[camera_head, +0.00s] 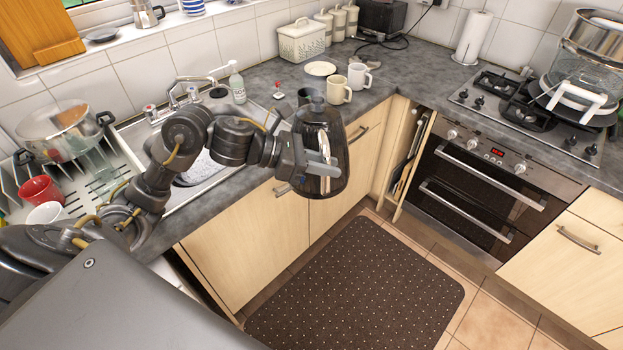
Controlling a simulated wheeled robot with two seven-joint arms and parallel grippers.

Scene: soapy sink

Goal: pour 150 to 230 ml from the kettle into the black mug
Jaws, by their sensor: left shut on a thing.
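The kettle (331,172) has dark glass sides and a black lid. It is held in the air in front of the counter's front edge, above the floor, and looks roughly upright. My left gripper (322,165) is shut on it at the handle side. A dark mug (305,96), which looks like the black mug, stands on the counter behind the kettle lid and is partly hidden. What is inside the mug and how full the kettle is cannot be made out. My right gripper is not in view.
A cream mug (338,90) and a white mug (359,76) stand close to the right of the dark mug, with a plate (320,68) behind. The soapy sink (203,170) lies to the left under my arm. A stove (530,115) is at right.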

